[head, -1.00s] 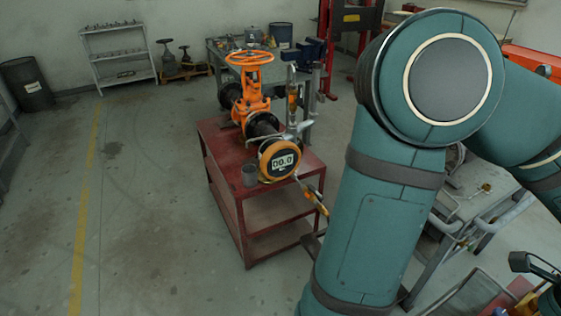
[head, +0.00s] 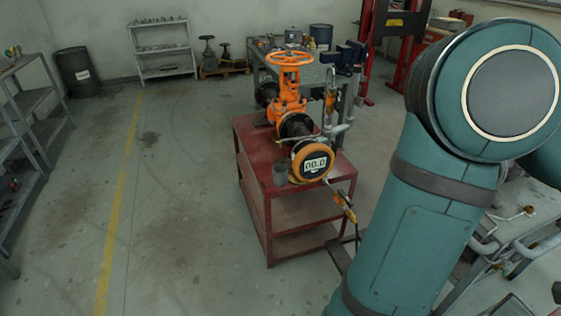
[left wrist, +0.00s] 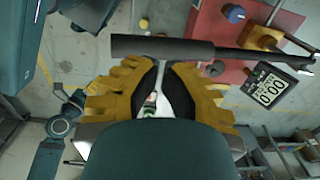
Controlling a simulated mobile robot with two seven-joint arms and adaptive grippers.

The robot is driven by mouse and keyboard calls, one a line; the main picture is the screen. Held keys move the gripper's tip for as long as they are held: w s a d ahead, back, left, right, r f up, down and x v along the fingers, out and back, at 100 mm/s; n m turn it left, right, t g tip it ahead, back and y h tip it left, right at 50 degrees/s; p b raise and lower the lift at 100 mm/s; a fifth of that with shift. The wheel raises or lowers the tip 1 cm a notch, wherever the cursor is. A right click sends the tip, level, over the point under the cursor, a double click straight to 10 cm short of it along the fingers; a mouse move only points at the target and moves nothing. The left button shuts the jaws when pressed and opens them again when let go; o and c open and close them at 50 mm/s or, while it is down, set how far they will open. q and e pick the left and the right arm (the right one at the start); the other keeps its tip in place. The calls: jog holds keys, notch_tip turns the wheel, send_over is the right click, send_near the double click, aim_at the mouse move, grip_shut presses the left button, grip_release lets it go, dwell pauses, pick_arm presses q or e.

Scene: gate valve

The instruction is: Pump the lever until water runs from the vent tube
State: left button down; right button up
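An orange gate valve (head: 290,90) with a handwheel stands on a red cart (head: 258,215). A grey cup (head: 280,173) stands beside the gauge. In the left wrist view a dark lever (left wrist: 165,47) with a thick grip lies across, just beyond my left gripper (left wrist: 163,66). Its yellow fingers are nearly together with nothing between the tips; contact with the lever cannot be told. I cannot make out the vent tube or any running water. My right gripper is out of view.
A workbench with a blue vise (head: 345,57) stands behind the cart. A grey trolley (head: 520,225) is at the right, partly behind my arm. Shelves (head: 22,105) and a dark drum (head: 78,70) are at the left. The floor left of the cart is clear.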

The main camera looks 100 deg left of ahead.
pick_arm(q)
notch_tip(320, 180, down, 9)
jog(key=b, duration=0.6)
jog(key=shift+r+b, duration=0.15)
jog(key=shift+b, duration=0.15)
jog(key=shift+r+p, duration=0.3)
jog(key=shift+r, duration=0.05)
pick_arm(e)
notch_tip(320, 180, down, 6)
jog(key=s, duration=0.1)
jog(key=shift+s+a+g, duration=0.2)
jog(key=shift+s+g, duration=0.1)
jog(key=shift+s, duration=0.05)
pick_arm(q)
notch_tip(320, 180, up, 6)
jog(key=p, duration=0.5)
jog(key=shift+f, duration=0.1)
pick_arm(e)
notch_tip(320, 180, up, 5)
pick_arm(q)
notch_tip(320, 180, up, 5)
jog(key=p, duration=0.4)
jog(key=shift+p, duration=0.3)
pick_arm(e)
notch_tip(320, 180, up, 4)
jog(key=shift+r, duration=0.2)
